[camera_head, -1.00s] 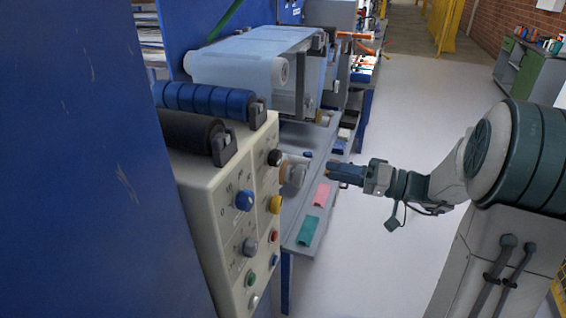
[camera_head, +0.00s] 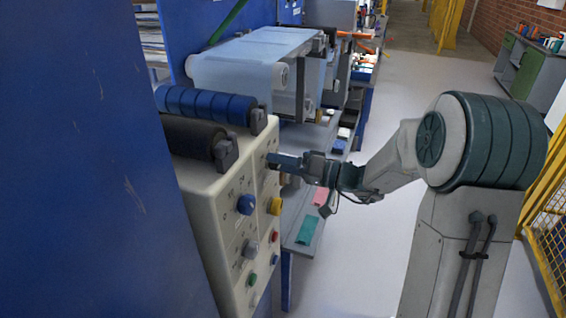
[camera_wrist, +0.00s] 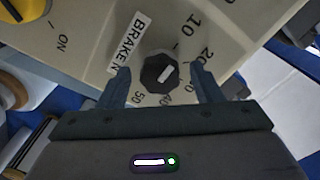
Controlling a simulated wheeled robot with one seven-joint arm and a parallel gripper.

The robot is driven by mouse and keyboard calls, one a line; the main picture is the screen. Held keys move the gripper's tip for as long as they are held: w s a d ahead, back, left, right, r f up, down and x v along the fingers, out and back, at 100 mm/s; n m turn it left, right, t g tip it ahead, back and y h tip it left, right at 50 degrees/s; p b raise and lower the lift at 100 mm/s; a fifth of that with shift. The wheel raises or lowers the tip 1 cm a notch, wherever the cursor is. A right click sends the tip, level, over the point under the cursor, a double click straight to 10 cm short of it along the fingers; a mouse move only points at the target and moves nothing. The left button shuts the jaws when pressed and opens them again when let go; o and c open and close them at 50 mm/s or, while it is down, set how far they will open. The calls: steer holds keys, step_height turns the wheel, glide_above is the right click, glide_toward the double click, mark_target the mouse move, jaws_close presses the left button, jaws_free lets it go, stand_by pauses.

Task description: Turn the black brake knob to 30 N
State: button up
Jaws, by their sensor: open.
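The black brake knob (camera_wrist: 157,70) is in the middle of the wrist view, with a white pointer mark slanting to the upper right. Printed 10, 20, 40 and 50 show around it, beside a "BRAKE N" label (camera_wrist: 130,42). The pointer seems to aim between 10 and 20; the 30 mark is not readable. My gripper (camera_wrist: 163,82) is open, with one finger on each side of the knob and visible gaps. In the head view my gripper (camera_head: 274,160) is at the upper part of the cream control panel (camera_head: 208,205) and hides the knob.
A blue knob (camera_head: 246,204), a yellow knob (camera_head: 276,206), a grey knob (camera_head: 251,249) and several buttons share the panel. Black and blue rollers (camera_head: 205,104) sit above it. A bench with a pink pad (camera_head: 321,196) and a teal pad (camera_head: 307,230) lies behind.

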steer(key=c, duration=1)
steer(key=shift+f+m+b, duration=0.1)
steer(key=shift+m+b, duration=0.2)
steer(key=shift+m, duration=0.1)
steer(key=shift+m+p, duration=0.6)
steer(key=shift+m, duration=7.9)
